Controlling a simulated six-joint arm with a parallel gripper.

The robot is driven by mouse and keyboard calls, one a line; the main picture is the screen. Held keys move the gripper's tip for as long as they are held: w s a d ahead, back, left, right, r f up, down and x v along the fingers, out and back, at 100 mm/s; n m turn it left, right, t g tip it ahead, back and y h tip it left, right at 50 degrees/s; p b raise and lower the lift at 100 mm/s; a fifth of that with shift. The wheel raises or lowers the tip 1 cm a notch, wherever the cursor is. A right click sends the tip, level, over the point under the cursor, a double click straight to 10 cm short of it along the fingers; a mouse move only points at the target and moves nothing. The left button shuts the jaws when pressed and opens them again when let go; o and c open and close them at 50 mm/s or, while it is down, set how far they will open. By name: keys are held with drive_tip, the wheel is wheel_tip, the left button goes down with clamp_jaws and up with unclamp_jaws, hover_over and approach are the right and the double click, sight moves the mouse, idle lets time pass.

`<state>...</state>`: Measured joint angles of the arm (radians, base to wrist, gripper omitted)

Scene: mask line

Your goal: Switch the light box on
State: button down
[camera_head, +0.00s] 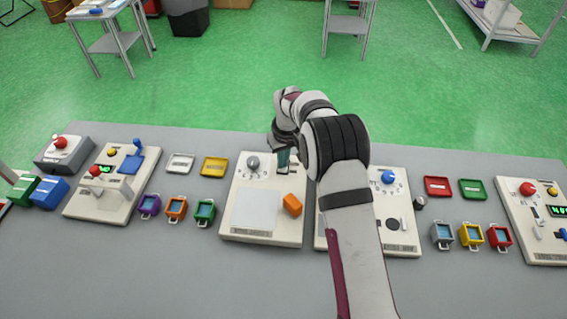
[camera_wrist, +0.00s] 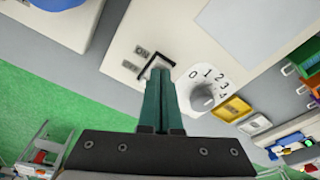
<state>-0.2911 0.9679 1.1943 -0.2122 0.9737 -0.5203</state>
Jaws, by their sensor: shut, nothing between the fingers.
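The light box (camera_head: 232,222) is a cream unit with a pale square panel (camera_head: 257,210), a grey dial (camera_head: 253,163) and an orange block (camera_head: 291,205) at the panel's right edge. I cannot tell if the panel is lit. In the wrist view its rocker switch (camera_wrist: 147,72), with ON and OFF lettering beside it, sits next to the numbered dial (camera_wrist: 203,97). My gripper (camera_head: 283,168) is shut and empty, its green fingers pointing down over the box's far right corner. In the wrist view the fingertips (camera_wrist: 158,76) overlap the switch and hide part of it; contact is unclear.
My arm crosses the neighbouring unit with a blue dial (camera_head: 388,177). Yellow (camera_head: 214,167) and white (camera_head: 181,163) trays and several small coloured boxes lie left of the light box. Red (camera_head: 437,187) and green (camera_head: 473,190) trays lie to the right. The table's front strip is bare.

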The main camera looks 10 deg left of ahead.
wheel_tip(320, 180, up, 6)
drive_tip(key=shift+f, duration=0.1)
drive_tip(key=shift+r, duration=0.55)
drive_tip(key=s+d+r+m, duration=0.4)
drive_tip(key=s+d+r, duration=0.4)
drive_tip(key=s+r, duration=0.4)
drive_tip(key=s+d+f+m+g, duration=0.1)
drive_tip(key=s+d+m, duration=0.1)
drive_tip(key=s, duration=1.1)
drive_tip(key=s+d+f+m+y, duration=0.1)
drive_tip(key=s+d+m, duration=0.2)
drive_tip(key=s, duration=1.1)
drive_tip(key=m, duration=0.2)
drive_tip(key=shift+s+f+m+g, duration=0.15)
drive_tip(key=shift+m+g, duration=0.15)
drive_tip(key=shift+g, duration=0.1)
